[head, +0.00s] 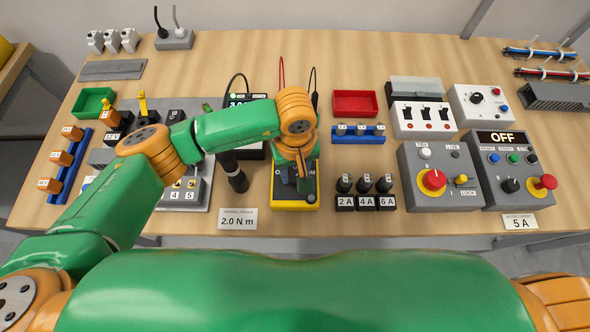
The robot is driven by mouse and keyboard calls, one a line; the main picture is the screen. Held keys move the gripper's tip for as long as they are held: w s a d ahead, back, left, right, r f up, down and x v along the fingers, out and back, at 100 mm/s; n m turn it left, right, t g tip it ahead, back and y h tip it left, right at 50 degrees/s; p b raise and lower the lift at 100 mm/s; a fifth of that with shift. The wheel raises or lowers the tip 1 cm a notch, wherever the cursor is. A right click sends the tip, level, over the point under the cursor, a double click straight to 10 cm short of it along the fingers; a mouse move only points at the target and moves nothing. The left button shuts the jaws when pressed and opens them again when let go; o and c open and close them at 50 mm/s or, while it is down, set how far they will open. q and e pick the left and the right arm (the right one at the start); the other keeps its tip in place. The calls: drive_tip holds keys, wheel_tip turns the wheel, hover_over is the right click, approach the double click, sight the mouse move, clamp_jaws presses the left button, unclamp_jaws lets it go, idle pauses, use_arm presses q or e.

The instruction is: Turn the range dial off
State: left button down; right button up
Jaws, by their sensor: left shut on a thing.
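A yellow-edged meter (295,206) with a dark face lies on the bench in the middle of the head view. My left arm reaches in from the left, and its gripper (304,176) points down over the meter's face. The left gripper is shut on the range dial, which is mostly hidden under the fingers and wrist. The dial's pointer and markings cannot be read. The meter's upper part is also covered by my arm. My right gripper is not in view.
Left of the meter stand a black cylindrical tool (236,178) and a "2.0 N m" card (237,218). Right are black 2 A, 4 A and 6 A plugs (365,202), a red tray (355,103) and grey control boxes (440,176). Bare wood shows between them.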

sight(295, 176)
use_arm(q)
drive_tip(key=n+b, duration=0.4)
drive_tip(key=b, duration=0.1)
drive_tip(key=n+b, duration=0.8)
drive_tip(key=b, duration=0.1)
drive_tip(key=shift+f+n+b, duration=0.3)
drive_tip(key=n+b, duration=0.4)
drive_tip(key=n, duration=0.1)
drive_tip(key=shift+r+n, duration=0.1)
drive_tip(key=shift+n, duration=0.2)
drive_tip(key=n+b, duration=0.2)
drive_tip(key=n, duration=0.3)
drive_tip(key=shift+r+b, duration=0.15)
drive_tip(key=shift+b, duration=0.15)
drive_tip(key=shift+n, duration=0.3)
drive_tip(key=shift+c, duration=2.2)
unclamp_jaws()
drive_tip(key=shift+r, duration=0.15)
wheel_tip(295, 176, up, 7)
drive_tip(key=shift+p, duration=0.45)
